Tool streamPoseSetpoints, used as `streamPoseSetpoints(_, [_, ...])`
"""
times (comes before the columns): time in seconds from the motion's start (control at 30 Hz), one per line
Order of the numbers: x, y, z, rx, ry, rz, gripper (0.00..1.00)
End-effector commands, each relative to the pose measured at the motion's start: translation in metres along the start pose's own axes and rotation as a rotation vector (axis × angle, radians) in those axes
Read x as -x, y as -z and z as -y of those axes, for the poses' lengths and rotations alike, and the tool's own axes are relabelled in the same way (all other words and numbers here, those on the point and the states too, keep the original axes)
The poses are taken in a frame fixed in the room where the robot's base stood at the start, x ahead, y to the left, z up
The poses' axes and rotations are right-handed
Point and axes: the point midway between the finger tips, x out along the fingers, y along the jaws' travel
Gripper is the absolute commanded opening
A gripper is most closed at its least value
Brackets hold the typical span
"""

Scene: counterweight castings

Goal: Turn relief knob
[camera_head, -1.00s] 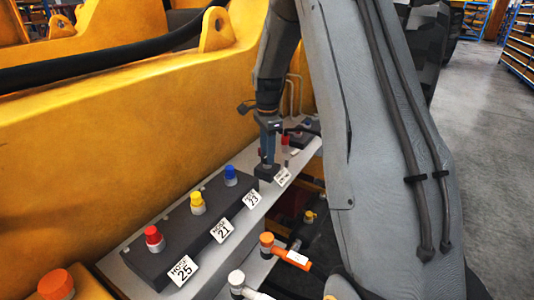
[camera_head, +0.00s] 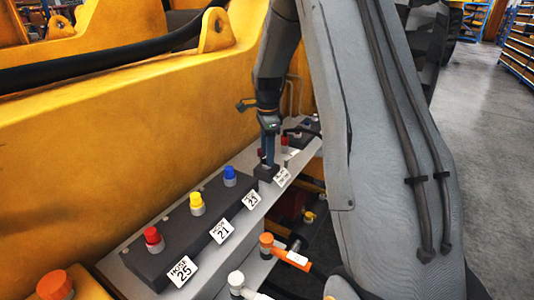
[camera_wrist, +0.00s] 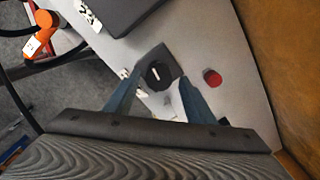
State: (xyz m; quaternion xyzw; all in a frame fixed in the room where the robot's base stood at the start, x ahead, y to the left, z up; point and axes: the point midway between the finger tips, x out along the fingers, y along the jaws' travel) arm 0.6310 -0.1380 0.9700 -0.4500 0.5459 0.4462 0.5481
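The relief knob (camera_wrist: 157,73) is a round black knob with a white line across its face, on a small dark block on the grey ledge. My gripper (camera_wrist: 159,84) has two blue fingers, spread apart with the knob showing between their tips. Whether the fingers touch the knob cannot be told. In the head view my gripper (camera_head: 268,158) points down at the small dark block (camera_head: 265,173), and its fingers hide the knob there. A white label (camera_head: 282,177) is on the front of the block.
A dark block (camera_head: 172,240) with red, yellow and blue caps and numbered labels lies to the left on the ledge. A red cap (camera_wrist: 212,78) stands right of the knob in the wrist view. A yellow wall (camera_head: 120,180) rises behind the ledge. Orange and white hose ends hang in front.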

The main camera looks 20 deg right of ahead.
Motion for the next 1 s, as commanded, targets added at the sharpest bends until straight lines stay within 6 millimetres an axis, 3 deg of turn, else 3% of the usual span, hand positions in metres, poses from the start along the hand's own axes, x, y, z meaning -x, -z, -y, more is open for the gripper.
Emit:
streamPoseSetpoints(0.37, [0.003,-0.002,-0.001,0.002,-0.003,0.001,0.51])
streamPoseSetpoints(0.73, [0.058,-0.001,0.0,0.001,0.0,0.001,0.51])
streamPoseSetpoints(1.0, [0.076,-0.001,-0.001,0.001,-0.003,0.001,0.51])
